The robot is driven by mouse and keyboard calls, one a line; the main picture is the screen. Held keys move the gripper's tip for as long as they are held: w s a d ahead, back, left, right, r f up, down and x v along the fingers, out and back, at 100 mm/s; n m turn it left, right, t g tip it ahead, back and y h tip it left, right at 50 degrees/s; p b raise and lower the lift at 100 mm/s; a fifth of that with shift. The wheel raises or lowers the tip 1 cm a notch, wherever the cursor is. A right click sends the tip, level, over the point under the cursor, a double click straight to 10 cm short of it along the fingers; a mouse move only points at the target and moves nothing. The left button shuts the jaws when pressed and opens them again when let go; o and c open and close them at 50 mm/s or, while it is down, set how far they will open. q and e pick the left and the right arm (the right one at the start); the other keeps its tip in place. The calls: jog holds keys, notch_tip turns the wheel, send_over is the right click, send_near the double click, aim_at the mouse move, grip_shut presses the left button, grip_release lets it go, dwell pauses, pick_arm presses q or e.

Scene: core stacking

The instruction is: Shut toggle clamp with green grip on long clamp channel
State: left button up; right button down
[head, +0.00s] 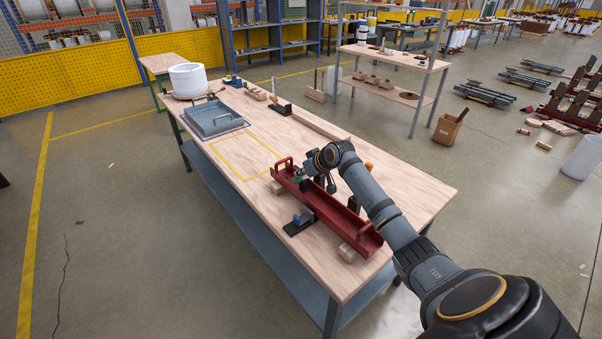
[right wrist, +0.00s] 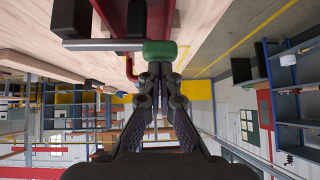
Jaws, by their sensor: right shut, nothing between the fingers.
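The long clamp channel (head: 332,212) is a red trough lying lengthwise on the table, with a handle at each end. It also shows at the top of the right wrist view (right wrist: 160,18). The toggle clamp's green grip (right wrist: 160,51) sits at the end of a grey lever (right wrist: 92,45) beside the channel. In the head view the green grip (head: 298,178) is small, near the channel's far end. My right gripper (right wrist: 157,70) is shut and empty, its fingertips right at the green grip; I cannot tell whether they touch. My left gripper is not in view.
A clamp with a blue grip (head: 301,218) stands at the channel's left side. An orange grip (head: 368,167) shows on the right. The wooden table (head: 262,222) has a yellow marked rectangle, and a grey tray (head: 213,118) farther back.

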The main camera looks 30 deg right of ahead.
jog(key=shift+s+a+f, duration=0.1)
jog(key=shift+a+f, duration=0.05)
jog(key=shift+f, duration=0.55)
jog(key=shift+s+f, duration=0.1)
jog(key=shift+f, duration=0.1)
jog(key=shift+r, duration=0.1)
jog(key=s+r+p, duration=0.3)
jog(key=s+r, duration=0.3)
jog(key=r, duration=0.5)
jog(key=shift+s+d+r+p, duration=0.2)
jog(key=shift+s+r+p, duration=0.1)
jog(key=shift+s+r, duration=0.1)
